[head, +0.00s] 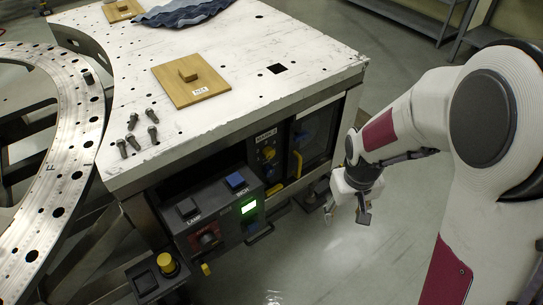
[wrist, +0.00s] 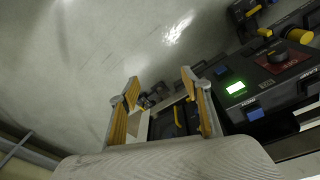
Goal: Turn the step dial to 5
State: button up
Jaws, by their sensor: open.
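A dark dial (head: 207,238) on a red plate sits low on the front of the control panel (head: 178,222). The dial also shows at the upper right in the wrist view (wrist: 279,57); its label and setting are too small to read. A lit green display (head: 248,207) is to its right. A second, yellow-marked dial (head: 268,153) sits on a unit further back, and I cannot tell its setting. My gripper (head: 346,214) hangs right of the panel over the floor, apart from both dials. Its fingers (wrist: 160,80) are spread and empty.
A blue button (head: 236,181) and a dark lamp button (head: 187,207) top the panel. A yellow knob (head: 167,263) stands on a box at front left. A yellow handle (head: 297,164) protrudes beneath the white table (head: 250,55). Open floor lies around my gripper.

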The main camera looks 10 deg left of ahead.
jog(key=w+a+f+n+t, duration=0.1)
jog(key=w+a+f, duration=0.1)
jog(key=w+f, duration=0.3)
jog(key=w+a+f+n+y, duration=0.1)
jog(key=w+a+f, duration=0.1)
jog(key=f, duration=0.4)
jog(key=w+a+f+n+t, duration=0.1)
jog(key=w+a+f, duration=0.1)
jog(key=w+f, duration=0.3)
jog(key=n+t+y, duration=0.6)
jog(key=n+t, duration=0.2)
jog(key=t, duration=0.1)
send_near(270, 155)
jog(key=shift+w+a+f, duration=0.15)
jog(key=shift+w+f, duration=0.3)
jog(key=shift+w, duration=0.05)
jog(key=shift+w+a, duration=0.1)
jog(key=shift+w, duration=0.05)
jog(key=shift+x, duration=3.7)
